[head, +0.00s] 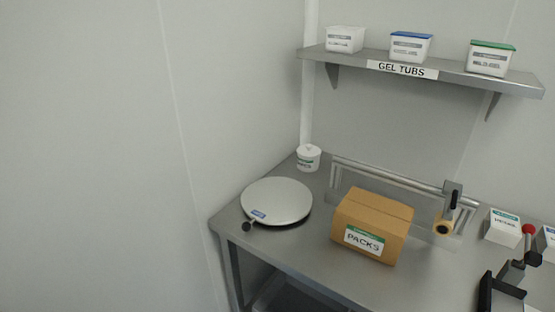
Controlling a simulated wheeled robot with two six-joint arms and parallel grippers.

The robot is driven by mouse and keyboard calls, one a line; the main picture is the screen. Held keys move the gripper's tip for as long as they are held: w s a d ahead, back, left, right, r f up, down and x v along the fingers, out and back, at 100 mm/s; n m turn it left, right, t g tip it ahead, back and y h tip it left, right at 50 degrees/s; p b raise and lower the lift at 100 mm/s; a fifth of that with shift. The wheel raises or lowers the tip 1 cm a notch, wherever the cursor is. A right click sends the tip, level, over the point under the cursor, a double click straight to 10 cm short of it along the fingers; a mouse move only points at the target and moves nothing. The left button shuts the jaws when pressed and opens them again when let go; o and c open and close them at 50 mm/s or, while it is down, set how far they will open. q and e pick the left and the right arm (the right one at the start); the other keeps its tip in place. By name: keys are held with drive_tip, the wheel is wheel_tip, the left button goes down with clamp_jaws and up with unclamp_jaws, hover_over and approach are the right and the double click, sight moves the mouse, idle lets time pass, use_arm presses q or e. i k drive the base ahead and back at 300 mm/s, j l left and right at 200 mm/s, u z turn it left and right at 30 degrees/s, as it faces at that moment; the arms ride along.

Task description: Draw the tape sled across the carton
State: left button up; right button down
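The carton (376,210) is a closed brown box with a green and white PACKS label, standing on the metal bench in front of the rail. The tape sled (452,194) is a dark block on the rail to the right of the carton. A tan tape roll (443,228) hangs below it, apart from the carton. No tape is visible on the carton's top. Neither of my grippers is in view.
A steel rail (400,182) runs behind the carton. A round silver plate (277,201) and a white tub (308,158) are to the left on the bench (300,255). White boxes (502,226) and a dark device with a red knob (528,229) are at right. A shelf (450,74) holds tubs.

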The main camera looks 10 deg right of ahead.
sight(443, 224)
drive_tip(key=z, duration=1.5)
